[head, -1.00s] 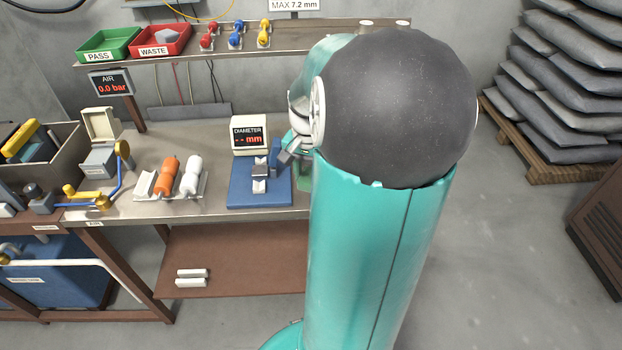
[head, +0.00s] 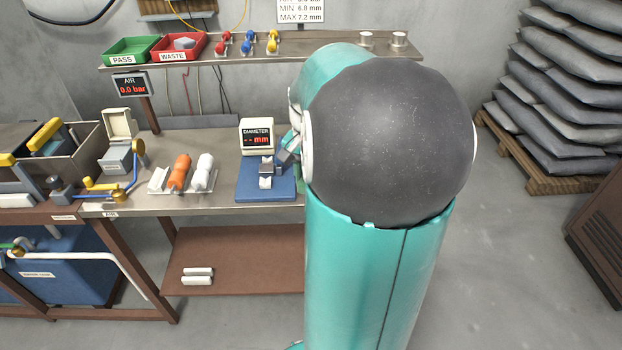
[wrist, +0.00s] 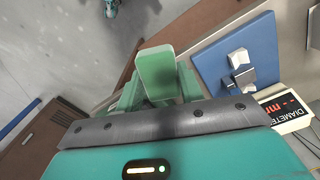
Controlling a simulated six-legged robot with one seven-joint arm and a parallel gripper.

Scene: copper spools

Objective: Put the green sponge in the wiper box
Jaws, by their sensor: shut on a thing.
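The light green sponge (wrist: 155,66) stands up between the green fingers of my gripper (wrist: 158,88) in the wrist view. My gripper is shut on it. In the head view my large arm hides the gripper and sponge almost entirely, at the right end of the bench. A small grey box (head: 117,161) with a raised cream lid (head: 119,123) stands on the bench to the left; it appears to be the wiper box, though I read no label on it. Its inside is not clearly visible.
The blue diameter gauge base (head: 258,190) is close to my arm; it also shows right of the sponge in the wrist view (wrist: 226,62). Orange and white rolls (head: 180,171) lie between gauge and box. A shelf (head: 330,48) runs above.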

